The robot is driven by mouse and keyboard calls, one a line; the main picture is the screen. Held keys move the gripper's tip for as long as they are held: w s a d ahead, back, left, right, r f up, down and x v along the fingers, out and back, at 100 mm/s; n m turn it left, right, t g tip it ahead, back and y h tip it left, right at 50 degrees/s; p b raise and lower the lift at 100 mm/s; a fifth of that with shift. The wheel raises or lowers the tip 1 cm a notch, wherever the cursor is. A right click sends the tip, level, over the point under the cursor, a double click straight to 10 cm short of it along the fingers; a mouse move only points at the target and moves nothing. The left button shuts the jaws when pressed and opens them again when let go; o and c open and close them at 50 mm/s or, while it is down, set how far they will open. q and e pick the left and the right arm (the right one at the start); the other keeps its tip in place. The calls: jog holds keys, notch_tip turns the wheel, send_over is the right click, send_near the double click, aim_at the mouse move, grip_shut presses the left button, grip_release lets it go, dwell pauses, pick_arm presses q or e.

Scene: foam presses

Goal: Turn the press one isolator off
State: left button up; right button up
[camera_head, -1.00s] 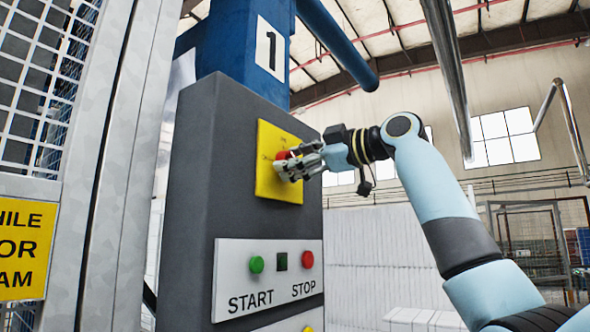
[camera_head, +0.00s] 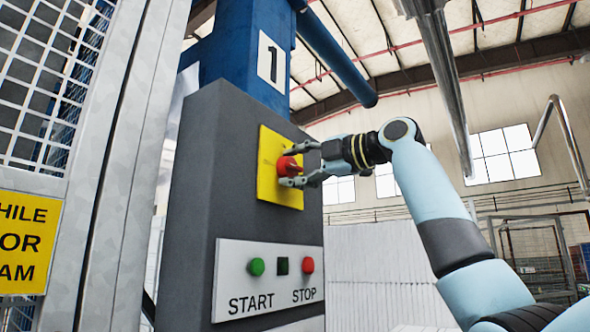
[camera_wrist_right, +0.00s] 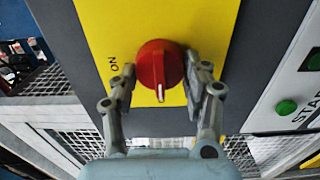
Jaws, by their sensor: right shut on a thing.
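The press one isolator is a red rotary knob (camera_head: 288,166) on a yellow plate (camera_head: 268,158), high on the dark grey control box under the number 1. In the right wrist view the knob (camera_wrist_right: 157,64) has a white mark pointing to the bottom of the picture, away from the printed "ON" (camera_wrist_right: 113,63) at its left. My right gripper (camera_head: 292,167) is shut on the knob, one finger above and one below in the head view. In the wrist view the fingers (camera_wrist_right: 160,80) lie on either side of it. My left gripper is not in view.
Below the isolator, a white panel has a green START button (camera_head: 256,267) and a red STOP button (camera_head: 308,265). A mesh guard (camera_head: 45,75) and a yellow sign (camera_head: 25,243) stand at the left. A blue column (camera_head: 243,60) rises behind the box.

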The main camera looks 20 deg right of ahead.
jog(key=shift+f, duration=0.1)
dwell(0.4)
jog(key=o, duration=1.2)
jog(key=shift+c, duration=0.2)
jog(key=v, duration=1.2)
